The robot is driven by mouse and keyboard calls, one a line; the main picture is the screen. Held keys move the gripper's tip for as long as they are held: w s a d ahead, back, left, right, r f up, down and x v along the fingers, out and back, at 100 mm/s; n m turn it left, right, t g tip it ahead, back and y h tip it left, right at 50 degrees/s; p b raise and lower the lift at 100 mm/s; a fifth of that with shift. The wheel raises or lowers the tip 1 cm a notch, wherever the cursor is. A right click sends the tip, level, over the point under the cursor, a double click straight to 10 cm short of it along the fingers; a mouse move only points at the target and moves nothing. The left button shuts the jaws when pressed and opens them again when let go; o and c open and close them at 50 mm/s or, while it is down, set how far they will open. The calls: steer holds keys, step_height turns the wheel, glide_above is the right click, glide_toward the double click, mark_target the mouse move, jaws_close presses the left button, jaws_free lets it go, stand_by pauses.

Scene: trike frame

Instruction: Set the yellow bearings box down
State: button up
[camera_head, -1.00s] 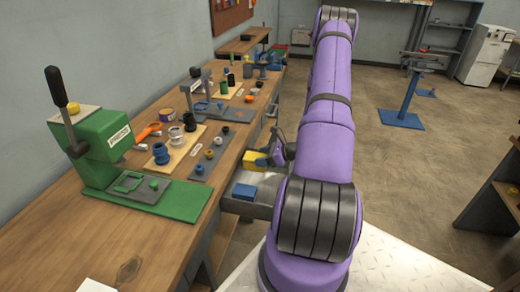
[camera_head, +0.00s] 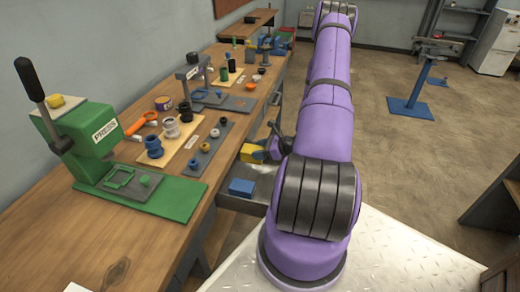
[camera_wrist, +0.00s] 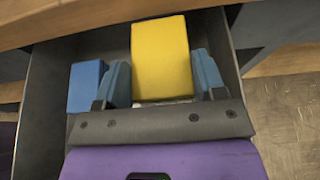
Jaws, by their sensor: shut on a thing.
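The yellow bearings box (camera_wrist: 161,55) is between the two blue-grey fingers of my gripper (camera_wrist: 163,78) in the wrist view. My gripper is shut on it. In the head view the yellow box (camera_head: 251,153) shows at the bench's right side, above an open grey drawer (camera_head: 232,203), with my gripper (camera_head: 266,153) at its right. A blue box (camera_wrist: 86,86) is in the drawer, left of the left finger in the wrist view; it also shows in the head view (camera_head: 241,187). The yellow box's underside is hidden, so I cannot tell whether it touches the drawer floor.
The wooden bench (camera_wrist: 95,20) edge runs across the top of the wrist view, close to the yellow box. On the bench top stand a green press (camera_head: 95,145) and several small parts. The drawer's side walls stand close by on both sides. Open floor lies right of my arm.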

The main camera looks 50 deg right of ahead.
steer(key=shift+f, duration=0.6)
steer(key=o, duration=1.1)
steer(key=shift+o, duration=0.2)
